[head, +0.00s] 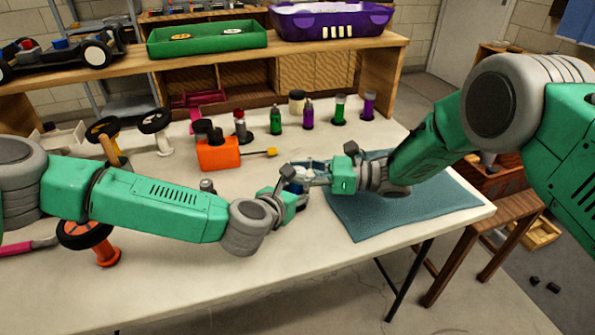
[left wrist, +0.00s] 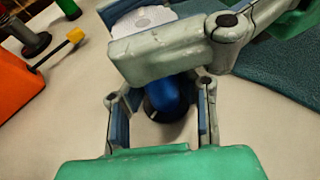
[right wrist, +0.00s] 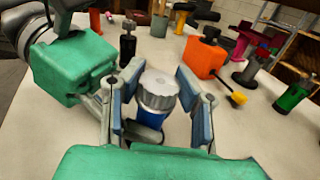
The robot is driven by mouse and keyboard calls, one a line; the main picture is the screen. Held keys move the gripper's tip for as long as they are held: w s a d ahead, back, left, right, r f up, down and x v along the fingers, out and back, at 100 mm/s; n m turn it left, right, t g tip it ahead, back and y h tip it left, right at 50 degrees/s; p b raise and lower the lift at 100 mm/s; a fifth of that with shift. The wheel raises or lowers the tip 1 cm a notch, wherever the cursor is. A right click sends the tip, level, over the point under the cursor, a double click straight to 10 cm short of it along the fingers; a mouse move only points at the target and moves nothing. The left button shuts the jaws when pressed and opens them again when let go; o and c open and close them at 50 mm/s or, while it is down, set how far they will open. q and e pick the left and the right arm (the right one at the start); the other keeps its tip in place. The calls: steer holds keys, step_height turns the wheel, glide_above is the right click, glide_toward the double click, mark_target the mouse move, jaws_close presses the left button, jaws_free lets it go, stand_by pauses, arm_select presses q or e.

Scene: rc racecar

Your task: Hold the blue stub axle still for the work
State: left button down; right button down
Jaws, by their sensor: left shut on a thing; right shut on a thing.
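The blue stub axle (left wrist: 172,92) stands between my left gripper's fingers (left wrist: 165,112) in the left wrist view, with a dark round base below it. My left gripper (head: 291,188) is shut on it over the bench. A pale grey ribbed cap (right wrist: 157,88) sits on top of the blue part in the right wrist view; its white top also shows in the left wrist view (left wrist: 145,20). My right gripper (head: 308,172) comes in from the right and is shut on the cap, its fingers on either side. In the head view the grippers mostly hide the axle.
An orange box (head: 218,153) with a yellow-tipped rod stands behind the grippers. A teal mat (head: 430,205) lies under my right arm. An orange wheel stand (head: 105,250) is at front left. The front middle bench is clear.

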steer(key=m+t+h, duration=0.1)
steer(key=m+t, duration=0.1)
steer(key=t, duration=0.1)
steer(key=m+t+h, duration=0.1)
steer(key=m+t, duration=0.1)
steer(key=t, duration=0.1)
steer(key=shift+m, duration=0.3)
steer(key=shift+r+m+t+h, duration=0.1)
steer(key=shift+m+t+h, duration=0.9)
steer(key=shift+t, duration=0.5)
steer(key=c, duration=1.1)
jaws_free()
steer(key=v, duration=1.2)
steer(key=shift+a, duration=0.1)
